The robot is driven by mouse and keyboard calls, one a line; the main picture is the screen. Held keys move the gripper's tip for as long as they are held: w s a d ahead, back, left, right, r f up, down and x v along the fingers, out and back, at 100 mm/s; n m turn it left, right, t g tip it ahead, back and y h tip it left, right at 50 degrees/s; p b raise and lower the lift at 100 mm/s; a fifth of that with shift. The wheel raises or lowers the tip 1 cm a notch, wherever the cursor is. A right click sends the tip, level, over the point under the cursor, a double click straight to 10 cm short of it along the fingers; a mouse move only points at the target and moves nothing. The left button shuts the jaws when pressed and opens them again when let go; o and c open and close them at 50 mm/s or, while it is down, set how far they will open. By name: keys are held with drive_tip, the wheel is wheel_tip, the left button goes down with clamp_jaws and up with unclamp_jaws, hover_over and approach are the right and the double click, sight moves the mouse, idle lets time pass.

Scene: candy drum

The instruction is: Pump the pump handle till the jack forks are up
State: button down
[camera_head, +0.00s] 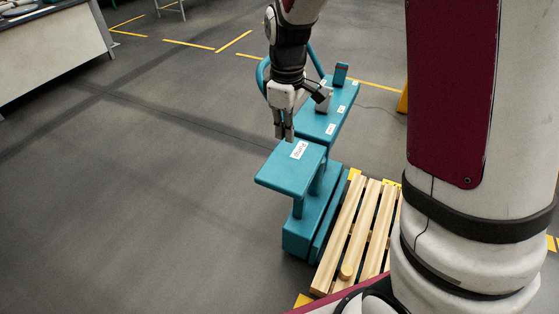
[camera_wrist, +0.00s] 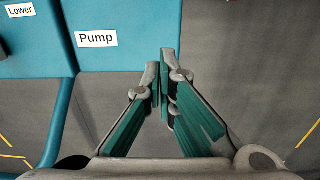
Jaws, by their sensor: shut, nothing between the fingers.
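The pump handle (camera_head: 283,172) is a flat teal plate labelled "Pump" on a teal post, at the middle of the head view. In the wrist view the plate (camera_wrist: 125,57) fills the upper middle with its label. My gripper (camera_head: 287,138) is shut and empty, fingers pointing down at the plate's far edge. In the wrist view the fingertips (camera_wrist: 160,58) overlap the plate near its right edge; I cannot tell whether they touch it. The teal jack body (camera_head: 305,232) stands low beside the pallet. The forks cannot be made out, so their height is unclear.
A wooden slatted pallet (camera_head: 350,225) lies right of the jack body. Behind the handle is a teal panel (camera_head: 327,118) with small labels and levers; its "Lower" label (camera_wrist: 20,10) shows in the wrist view. The floor at left is clear.

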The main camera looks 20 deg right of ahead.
sight(284, 177)
drive_tip(key=shift+w+f, duration=0.1)
drive_tip(key=shift+f, duration=0.1)
wheel_tip(284, 177, down, 14)
idle(0.8)
drive_tip(key=shift+f, duration=0.1)
